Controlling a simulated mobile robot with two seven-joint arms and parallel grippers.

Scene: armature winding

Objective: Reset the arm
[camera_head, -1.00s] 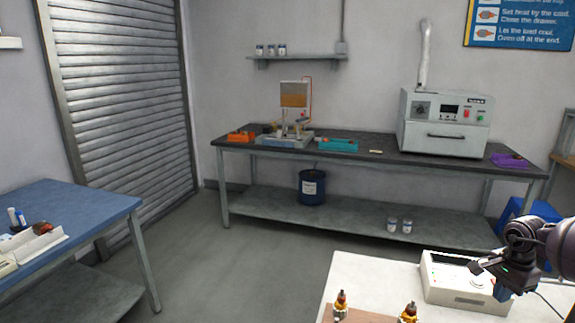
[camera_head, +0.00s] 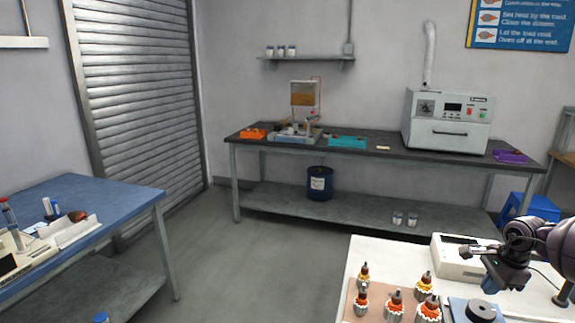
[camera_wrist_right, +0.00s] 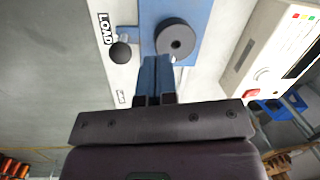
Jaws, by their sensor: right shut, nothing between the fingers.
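My right gripper (camera_head: 466,251) is at the right of the head view, above the white table and in front of the white instrument box. In the right wrist view its blue fingers (camera_wrist_right: 154,80) are together with nothing between them. Past the fingertips in that view are a blue plate with a dark round disc (camera_wrist_right: 175,40) and a black ball knob (camera_wrist_right: 120,52) beside the word LOAD. I cannot tell whether the fingertips touch the plate. My left gripper is not in view.
Several orange-and-white armatures (camera_head: 395,304) stand on a board on the white table (camera_head: 375,252). The instrument box (camera_head: 455,262) is behind my right gripper. A long dark bench (camera_head: 400,150) carries an oven (camera_head: 449,120). A blue table (camera_head: 110,205) is at left. Open floor lies between.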

